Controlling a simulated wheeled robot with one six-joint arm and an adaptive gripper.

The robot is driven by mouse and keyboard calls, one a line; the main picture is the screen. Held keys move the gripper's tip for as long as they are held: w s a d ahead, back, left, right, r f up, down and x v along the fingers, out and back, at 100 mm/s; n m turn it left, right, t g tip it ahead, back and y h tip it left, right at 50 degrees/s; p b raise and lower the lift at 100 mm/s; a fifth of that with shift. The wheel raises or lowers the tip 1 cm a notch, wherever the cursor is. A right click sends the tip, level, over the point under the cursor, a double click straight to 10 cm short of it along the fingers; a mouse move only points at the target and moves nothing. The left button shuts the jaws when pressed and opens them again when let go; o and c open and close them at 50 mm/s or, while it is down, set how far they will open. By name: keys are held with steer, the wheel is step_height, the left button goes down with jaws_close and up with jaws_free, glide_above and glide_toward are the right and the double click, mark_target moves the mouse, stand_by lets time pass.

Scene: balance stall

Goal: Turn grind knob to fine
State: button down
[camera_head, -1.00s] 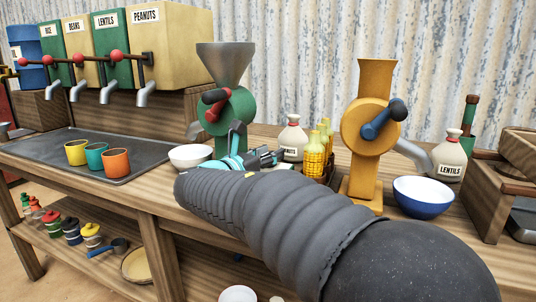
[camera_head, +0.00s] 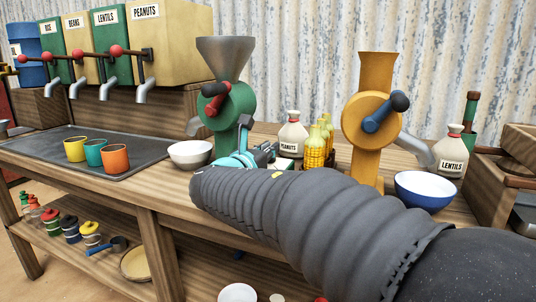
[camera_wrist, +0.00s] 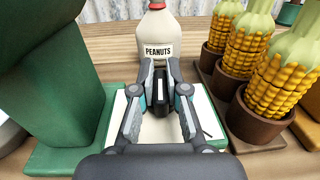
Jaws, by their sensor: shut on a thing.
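My gripper (camera_wrist: 160,88) is shut on a black knob (camera_wrist: 159,100) with a pale line down its face, seen between the fingertips in the wrist view. The knob is on a white plate (camera_wrist: 203,118) with a green edge and a short dark mark at its right. In the head view my gripper (camera_head: 262,156) is low beside the green grinder (camera_head: 236,106), which has a red crank (camera_head: 214,104) with a dark grip. The knob is hidden there by my gripper and arm. I cannot read which setting the knob points to.
A peanuts bottle (camera_wrist: 158,35) stands just beyond the knob. The green grinder body (camera_wrist: 60,75) is close on the left. A yellow grinder (camera_head: 370,120) and blue bowl (camera_head: 424,190) stand farther right in the head view.

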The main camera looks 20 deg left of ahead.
steer(key=n+y+b, duration=0.1)
steer(key=y+b, duration=0.1)
steer(key=n+y+b, duration=0.3)
steer(key=y+b, duration=0.1)
steer(key=y, duration=0.1)
steer(key=shift+d+f+n, duration=0.2)
steer(key=shift+f+n, duration=0.1)
steer(key=n+g+y+b, duration=0.1)
steer(key=y+b, duration=0.1)
steer(key=b, duration=0.1)
steer(key=shift+r, duration=0.1)
steer(key=shift+a+r+n+y+b, duration=0.1)
steer(key=shift+n+y+b, duration=0.2)
steer(key=shift+n+y, duration=0.25)
steer(key=shift+r+g, duration=0.15)
steer(key=shift+g, duration=0.15)
steer(key=c, duration=1.2)
jaws_free()
steer(key=v, duration=1.2)
